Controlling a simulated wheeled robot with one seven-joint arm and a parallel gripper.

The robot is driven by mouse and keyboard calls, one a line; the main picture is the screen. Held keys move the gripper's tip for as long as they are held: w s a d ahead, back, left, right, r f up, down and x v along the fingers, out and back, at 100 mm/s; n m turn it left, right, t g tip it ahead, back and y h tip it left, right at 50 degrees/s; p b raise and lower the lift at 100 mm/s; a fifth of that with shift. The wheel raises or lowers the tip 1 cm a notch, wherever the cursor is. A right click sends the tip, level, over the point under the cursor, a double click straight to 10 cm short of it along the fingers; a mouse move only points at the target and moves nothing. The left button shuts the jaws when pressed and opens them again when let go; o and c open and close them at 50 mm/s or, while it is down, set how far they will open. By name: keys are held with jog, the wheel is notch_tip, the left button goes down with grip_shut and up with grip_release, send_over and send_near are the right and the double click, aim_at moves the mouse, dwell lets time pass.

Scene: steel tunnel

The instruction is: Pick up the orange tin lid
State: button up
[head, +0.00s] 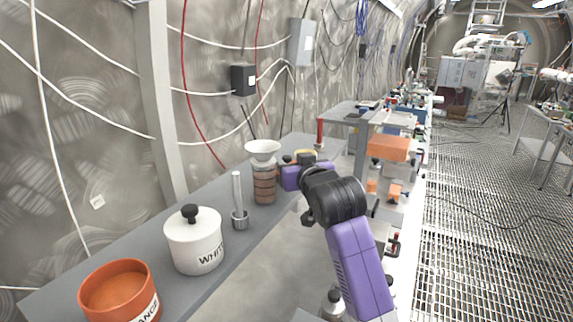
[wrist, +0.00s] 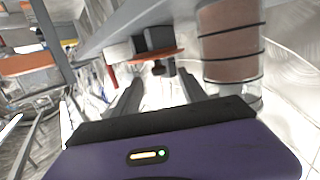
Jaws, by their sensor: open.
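The orange tin lid (wrist: 142,56) shows in the wrist view as a thin orange disc with a dark knob, seen edge-on and upside down in this view. My gripper (wrist: 159,77) is open, and the knob appears between its two fingertips. I cannot tell whether the fingers touch it. In the head view my gripper (head: 292,177) is beside the brown banded container, its fingers mostly hidden, and the lid is not clearly visible. The open orange tin (head: 119,286) stands without a lid at the front left of the bench.
A white tin (head: 194,241) with a black-knobbed lid and a metal rod in a small cup (head: 239,214) stand along the grey bench (head: 95,245). The brown banded container (head: 264,187) with a white funnel (head: 262,149) is close to my gripper. The grated floor at right is open.

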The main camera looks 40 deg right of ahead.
jog(key=shift+x, duration=1.25)
grip_shut()
jog(key=shift+r, duration=0.1)
jog(key=shift+r, duration=0.5)
jog(key=shift+s+a+r+b, duration=0.1)
jog(key=shift+s+b, duration=0.1)
jog(key=shift+b, duration=0.1)
jog(key=f+v, duration=0.3)
jog(key=v, duration=1.4)
jog(key=shift+s+a+r+b, duration=0.2)
jog(key=shift+s+b, duration=0.15)
jog(key=shift+b, duration=0.05)
